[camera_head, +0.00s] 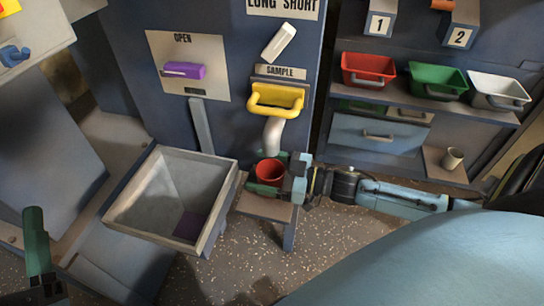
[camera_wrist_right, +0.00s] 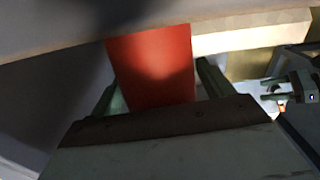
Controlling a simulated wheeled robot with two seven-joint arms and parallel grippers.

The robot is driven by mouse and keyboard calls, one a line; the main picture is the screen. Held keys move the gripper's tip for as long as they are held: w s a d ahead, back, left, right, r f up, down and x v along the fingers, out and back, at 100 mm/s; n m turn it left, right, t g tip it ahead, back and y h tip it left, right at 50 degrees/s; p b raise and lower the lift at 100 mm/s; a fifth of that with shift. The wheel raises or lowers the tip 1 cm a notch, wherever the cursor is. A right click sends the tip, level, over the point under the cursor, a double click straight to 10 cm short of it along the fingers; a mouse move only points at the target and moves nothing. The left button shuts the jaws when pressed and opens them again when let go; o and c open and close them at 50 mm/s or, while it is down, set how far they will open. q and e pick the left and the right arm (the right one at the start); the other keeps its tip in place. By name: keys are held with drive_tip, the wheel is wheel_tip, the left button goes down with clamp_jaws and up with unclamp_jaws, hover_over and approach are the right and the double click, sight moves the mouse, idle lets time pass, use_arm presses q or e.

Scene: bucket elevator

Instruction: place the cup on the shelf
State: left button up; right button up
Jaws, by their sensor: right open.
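A red cup (camera_head: 270,172) stands upright on a small wooden ledge (camera_head: 265,208), below the white spout (camera_head: 272,136) of the sample outlet. My right gripper (camera_head: 267,174) reaches in from the right with its green fingers on either side of the cup. In the right wrist view the cup (camera_wrist_right: 152,68) is between the fingers (camera_wrist_right: 160,88), with a small gap showing beside it; the jaws are open. The cup's base is hidden there. My left gripper (camera_head: 37,243) is at the lower left, away from the cup; its jaw opening is unclear.
A grey hopper (camera_head: 122,212) stands just left of the ledge. A yellow handle (camera_head: 275,98) is above the spout. At right, a shelf holds red (camera_head: 368,70), green (camera_head: 437,80) and white (camera_head: 497,90) bins; a beige cup (camera_head: 452,158) stands on a lower ledge.

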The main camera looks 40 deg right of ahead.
drive_tip(key=shift+s+d, duration=0.1)
drive_tip(key=p+v, duration=0.2)
drive_tip(key=v, duration=0.3)
drive_tip(key=shift+s+d+r, duration=0.1)
drive_tip(key=shift+s+d, duration=0.05)
use_arm(q)
drive_tip(key=s+a+f+g+y+p, duration=0.1)
drive_tip(key=a+f+g+y, duration=0.1)
drive_tip(key=f+g, duration=0.4)
drive_tip(key=s+a+f+g+y+p, duration=0.1)
drive_tip(key=f+g, duration=0.4)
drive_tip(key=f, duration=0.5)
drive_tip(key=shift+a+f+n+g+y+p, duration=0.3)
drive_tip(key=shift+a+f+g+y, duration=0.1)
drive_tip(key=shift+y, duration=0.2)
use_arm(e)
drive_tip(key=v, duration=0.6)
drive_tip(key=shift+d, duration=0.15)
drive_tip(key=shift+s, duration=0.1)
